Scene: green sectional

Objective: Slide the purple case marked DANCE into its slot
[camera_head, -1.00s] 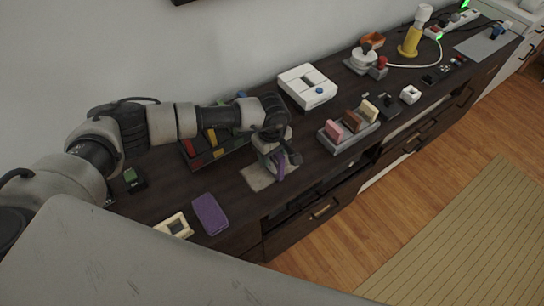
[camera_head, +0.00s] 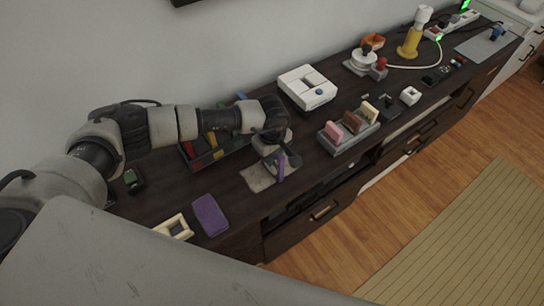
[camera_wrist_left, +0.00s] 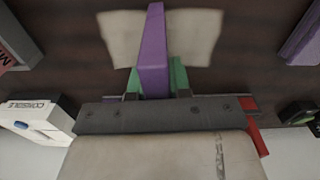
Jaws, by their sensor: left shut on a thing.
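My left gripper (camera_head: 277,157) is shut on a purple case (camera_head: 281,170) over a pale mat (camera_head: 257,180) on the dark cabinet top. The left wrist view shows the case (camera_wrist_left: 153,45) on edge between the green fingertips, over the same mat. No marking on it can be read. Whether it touches the mat is unclear. A second purple item (camera_head: 210,215) lies flat nearer the front left. My right gripper is not in view.
A white box (camera_head: 308,88) stands behind the gripper. A grey holder (camera_head: 345,138) with pink, brown and cream blocks stands to the right. A cream frame (camera_head: 174,227) and a small dark green item (camera_head: 133,180) are at left. The cabinet's front edge is close to the mat.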

